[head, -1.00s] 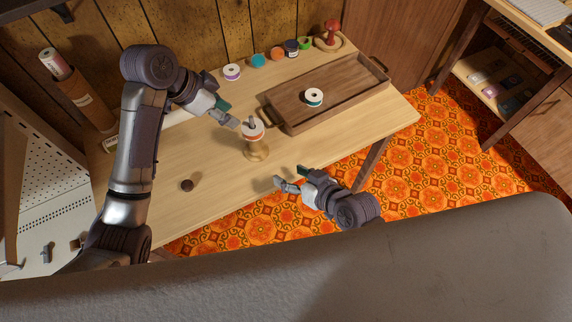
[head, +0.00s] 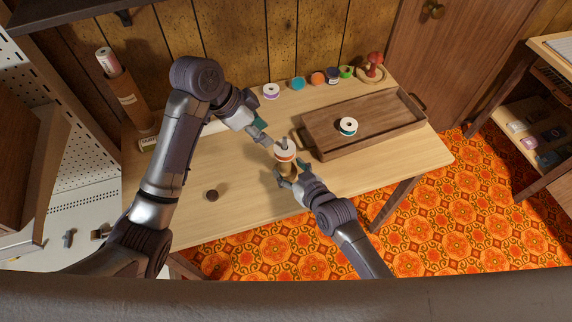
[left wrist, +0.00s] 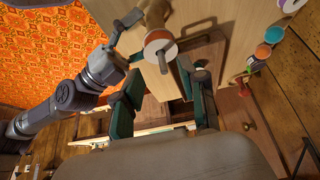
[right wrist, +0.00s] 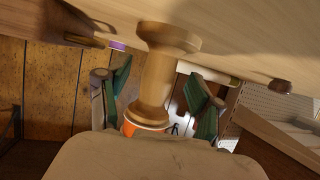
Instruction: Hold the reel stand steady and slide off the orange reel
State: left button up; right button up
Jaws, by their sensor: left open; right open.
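The wooden reel stand (head: 285,171) stands upright on the table, with the orange reel (head: 285,154) on its top post. In the left wrist view the reel (left wrist: 159,46) shows a white face around the post, just beyond my left fingers. My left gripper (head: 267,142) is open beside the reel at its upper left, apart from it. My right gripper (head: 295,177) is open at the stand's near side. In the right wrist view the stand's column (right wrist: 157,78) lies between the open right fingers (right wrist: 160,98), with the orange reel (right wrist: 145,120) partly hidden.
Several reels, one with a purple edge (head: 271,91), line the table's back. A small dark round object (head: 212,195) lies at the left.

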jog(key=shift+x, duration=1.4)
